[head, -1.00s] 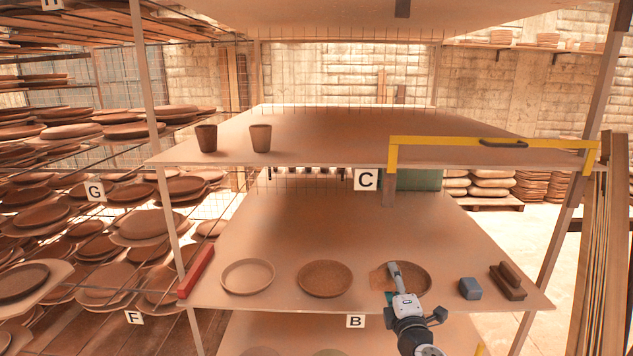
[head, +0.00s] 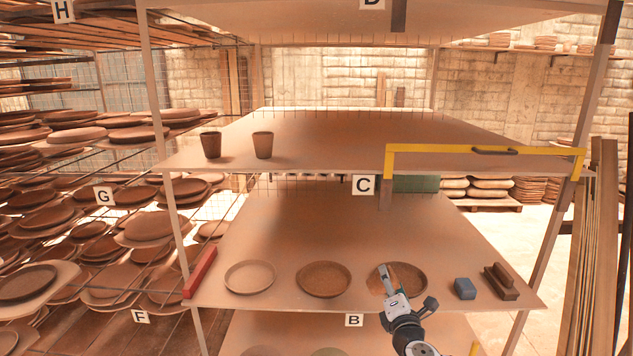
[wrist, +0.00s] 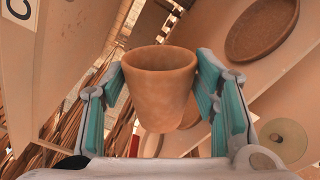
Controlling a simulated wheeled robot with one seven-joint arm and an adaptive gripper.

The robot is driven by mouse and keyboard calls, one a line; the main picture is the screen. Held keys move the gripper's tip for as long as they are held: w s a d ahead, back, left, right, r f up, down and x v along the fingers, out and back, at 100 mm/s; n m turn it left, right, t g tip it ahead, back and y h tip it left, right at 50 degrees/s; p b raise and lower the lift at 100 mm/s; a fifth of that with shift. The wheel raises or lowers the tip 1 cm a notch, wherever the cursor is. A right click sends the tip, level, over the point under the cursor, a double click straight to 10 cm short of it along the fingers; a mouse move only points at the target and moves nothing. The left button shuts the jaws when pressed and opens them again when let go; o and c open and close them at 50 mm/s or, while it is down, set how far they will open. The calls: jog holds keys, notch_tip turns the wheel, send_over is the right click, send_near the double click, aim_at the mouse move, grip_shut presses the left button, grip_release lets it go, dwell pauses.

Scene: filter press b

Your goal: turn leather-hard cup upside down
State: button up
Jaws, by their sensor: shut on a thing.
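My gripper (wrist: 164,98) is shut on a tapered tan-brown cup (wrist: 160,85), which sits between the two teal-padded fingers in the wrist view. Its wide mouth faces the top of that view and its narrower base the bottom. In the head view my gripper (head: 384,275) is over the right part of the middle shelf (head: 300,220). The cup shows there only as a brown patch (head: 374,284), largely hidden by my gripper, so its tilt is unclear. Two more cups, one darker (head: 211,145) and one lighter (head: 262,145), stand mouth up on shelf C.
A pale plate (head: 250,277) and a brown dish (head: 323,279) lie left of my gripper; another dish (head: 415,275) is partly behind it. A blue-grey block (head: 465,288) and a brown wooden block (head: 502,283) stand right.

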jog(key=n+p, duration=0.1)
jog(key=n, duration=0.1)
jog(key=n+p, duration=0.1)
jog(key=n, duration=0.1)
jog(key=shift+s+r+n, duration=0.2)
jog(key=shift+n, duration=0.1)
jog(key=shift+w+f+n+p, duration=0.1)
jog(key=shift+n+p, duration=0.2)
jog(key=shift+n, duration=0.2)
jog(key=shift+w+f, duration=0.15)
jog(key=shift+n, duration=0.3)
jog(key=n, duration=0.1)
jog(key=n+p, duration=0.1)
jog(key=n, duration=0.1)
jog(key=shift+s+r+p, duration=0.2)
jog(key=shift+p, duration=0.1)
jog(key=shift+n, duration=0.7)
jog(key=shift+w+f+n, duration=0.2)
jog(key=shift+n, duration=0.4)
